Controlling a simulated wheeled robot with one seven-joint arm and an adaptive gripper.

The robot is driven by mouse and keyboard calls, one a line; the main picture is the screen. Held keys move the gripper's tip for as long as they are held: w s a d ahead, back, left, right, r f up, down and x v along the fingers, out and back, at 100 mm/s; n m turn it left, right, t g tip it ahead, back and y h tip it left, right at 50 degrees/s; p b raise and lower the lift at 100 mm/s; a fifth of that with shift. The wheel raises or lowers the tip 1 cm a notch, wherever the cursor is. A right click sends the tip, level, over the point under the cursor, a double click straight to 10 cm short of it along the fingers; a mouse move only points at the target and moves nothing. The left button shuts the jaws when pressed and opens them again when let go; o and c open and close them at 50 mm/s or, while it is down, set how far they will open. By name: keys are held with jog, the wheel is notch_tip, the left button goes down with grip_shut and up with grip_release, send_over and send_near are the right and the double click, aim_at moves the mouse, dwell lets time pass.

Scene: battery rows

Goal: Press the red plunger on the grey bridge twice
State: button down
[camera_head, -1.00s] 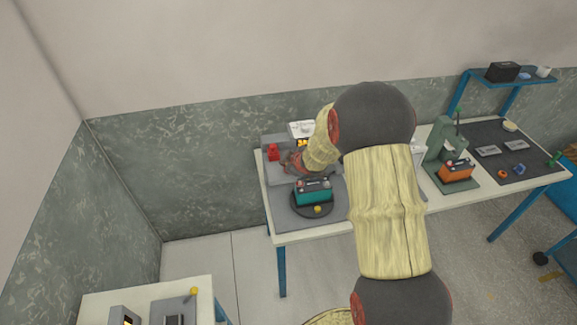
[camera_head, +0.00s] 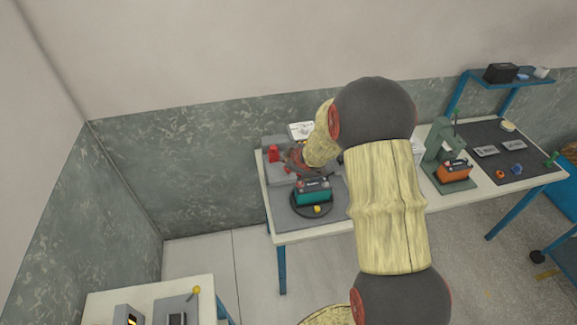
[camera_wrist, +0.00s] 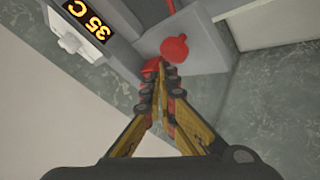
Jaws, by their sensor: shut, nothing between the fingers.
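A grey block-like fixture, which I take as the bridge (camera_head: 281,175), stands at the back left of the table. A red piece, probably the plunger (camera_head: 273,153), shows on its left side. In the wrist view a round red part with a tab (camera_wrist: 175,47) lies on a grey face just beyond my fingertips. A second red piece (camera_wrist: 151,67) is partly hidden beside the fingertips. I cannot tell which of these is the plunger's top, or whether the fingers touch either. My gripper (camera_wrist: 161,69) is shut and empty, close to the red parts; it also shows in the head view (camera_head: 293,160).
A teal battery (camera_head: 312,193) on a round dark plate stands in front of the fixture. An orange battery (camera_head: 454,170) and a green press (camera_head: 440,140) stand further right. My arm hides the table's middle.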

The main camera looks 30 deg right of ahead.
jog(key=shift+r, duration=0.15)
notch_tip(320, 180, up, 5)
jog(key=p, duration=0.4)
jog(key=shift+p, duration=0.4)
dwell(1.5)
